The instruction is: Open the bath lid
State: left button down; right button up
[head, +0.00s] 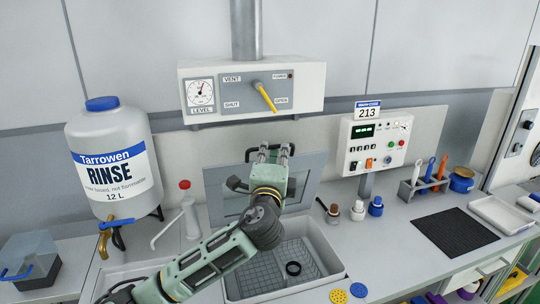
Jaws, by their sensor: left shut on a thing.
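The bath (335,272) is a light grey basin set in the counter, with a grid floor and a small black ring (293,268) inside. Its lid (309,172) is a grey framed panel with a window. It stands raised and tilted at the back of the bath, so the basin is uncovered. My left gripper (268,152) is at the lid's top edge, shut on what looks like its dark handle. My left arm hides the lid's middle and part of the basin. My right gripper is not in view.
A rinse tank (110,158) and a red-topped bottle (189,215) stand left. Above is a vent panel (254,87) with a yellow lever (265,96). Right are a control box (378,146), small bottles, a tube rack (425,186) and a black mat (455,232).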

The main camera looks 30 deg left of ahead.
pick_arm(q)
jog(key=shift+s+d+f, duration=0.4)
jog(key=shift+f, duration=0.3)
jog(key=c, duration=1.8)
grip_release()
jog(key=shift+w+a, duration=0.15)
jog(key=shift+a, duration=0.1)
jog(key=shift+c, duration=0.2)
jog(key=v, duration=1.2)
